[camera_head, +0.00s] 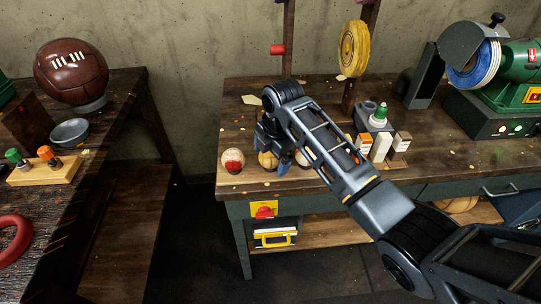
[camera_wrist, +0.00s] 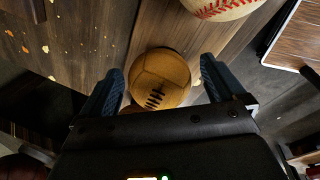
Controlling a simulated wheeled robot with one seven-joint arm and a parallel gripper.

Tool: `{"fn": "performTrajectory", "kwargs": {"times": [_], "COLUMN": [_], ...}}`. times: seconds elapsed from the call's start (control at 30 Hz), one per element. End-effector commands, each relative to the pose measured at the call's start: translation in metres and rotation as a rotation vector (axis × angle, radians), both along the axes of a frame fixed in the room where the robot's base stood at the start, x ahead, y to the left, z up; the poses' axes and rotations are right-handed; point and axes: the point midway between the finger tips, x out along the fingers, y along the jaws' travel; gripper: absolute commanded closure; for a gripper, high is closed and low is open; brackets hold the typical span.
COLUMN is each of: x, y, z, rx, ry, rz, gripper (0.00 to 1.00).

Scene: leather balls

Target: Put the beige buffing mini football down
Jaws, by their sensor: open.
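The beige mini football (camera_wrist: 160,75), tan with dark laces, sits between my gripper's two blue fingers in the wrist view. It rests on the wooden workbench (camera_head: 240,115), near its front edge. It also shows in the head view (camera_head: 266,160), partly covered by the fingers. My gripper (camera_wrist: 161,68) is open, with a finger on each side of the ball and a narrow gap showing by each. In the head view my gripper (camera_head: 270,150) is low over the bench, reaching down around the ball.
A pale ball with a red patch (camera_head: 233,160) stands just left of the football. A ball with red stitching (camera_wrist: 220,6) is close by in the wrist view. Small bottles (camera_head: 380,147) stand to the right, and a grinder (camera_head: 505,75) is further right.

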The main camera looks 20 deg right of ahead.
Motion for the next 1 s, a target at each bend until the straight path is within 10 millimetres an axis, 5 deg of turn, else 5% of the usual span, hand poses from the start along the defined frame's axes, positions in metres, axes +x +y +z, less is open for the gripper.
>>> {"fn": "performTrajectory", "kwargs": {"times": [0.27,1.0], "x": [0.0007,0.0008], "y": [0.0002,-0.0001], "z": [-0.0039,-0.0034], "rx": [-0.001,-0.001], "ry": [-0.001,-0.001], "rz": [0.0,0.0], "gripper": [0.04,0.69]}}
